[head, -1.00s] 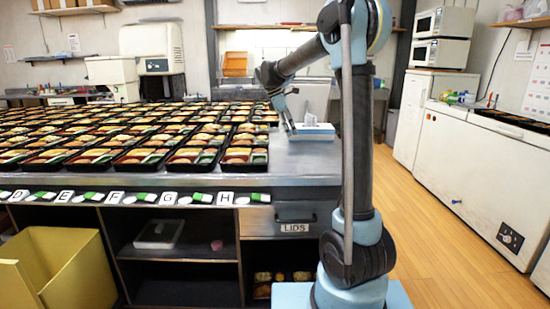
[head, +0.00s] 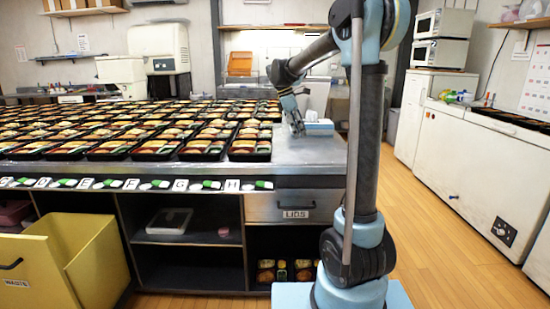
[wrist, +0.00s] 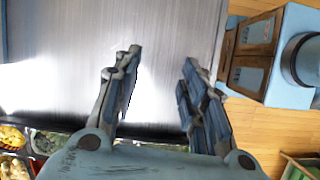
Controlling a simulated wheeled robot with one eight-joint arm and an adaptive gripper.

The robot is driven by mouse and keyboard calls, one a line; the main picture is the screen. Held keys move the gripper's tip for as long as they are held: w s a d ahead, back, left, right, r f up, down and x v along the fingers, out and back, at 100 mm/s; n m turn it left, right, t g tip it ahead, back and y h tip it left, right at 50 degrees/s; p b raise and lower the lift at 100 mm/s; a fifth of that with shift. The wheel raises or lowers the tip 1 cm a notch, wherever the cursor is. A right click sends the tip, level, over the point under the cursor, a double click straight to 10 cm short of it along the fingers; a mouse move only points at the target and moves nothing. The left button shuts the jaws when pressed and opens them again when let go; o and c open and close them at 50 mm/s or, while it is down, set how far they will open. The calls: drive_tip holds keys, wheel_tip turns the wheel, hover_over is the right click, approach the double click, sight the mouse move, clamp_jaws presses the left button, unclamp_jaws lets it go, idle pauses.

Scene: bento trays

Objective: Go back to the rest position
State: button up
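My gripper (head: 297,122) hangs from the arm over the bare right end of the steel counter (head: 310,150). In the wrist view its two fingers (wrist: 163,75) stand apart with nothing between them, above the shiny counter top.
Rows of filled black bento trays (head: 205,150) cover the counter left of my gripper. A drawer marked LIDS (head: 285,208) is shut below. A yellow waste bin (head: 95,265) stands front left. Wooden floor is free at right, before the white chest freezer (head: 460,165).

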drive_tip(key=s+d+f+m+y, duration=0.1)
drive_tip(key=s+d+f+m, duration=0.25)
drive_tip(key=s, duration=0.65)
drive_tip(key=s+d+f+m+y, duration=0.15)
drive_tip(key=s+d+m, duration=0.35)
drive_tip(key=s, duration=0.6)
drive_tip(key=s+f+m+t+y, duration=0.1)
drive_tip(key=s+f+m+t, duration=0.1)
drive_tip(key=s+f+m, duration=0.6)
drive_tip(key=s+f, duration=0.7)
drive_tip(key=s, duration=0.1)
drive_tip(key=shift+s+d+f+y, duration=0.15)
drive_tip(key=shift+s+d+y, duration=0.2)
drive_tip(key=shift+w+f, duration=0.2)
drive_tip(key=shift+w, duration=0.25)
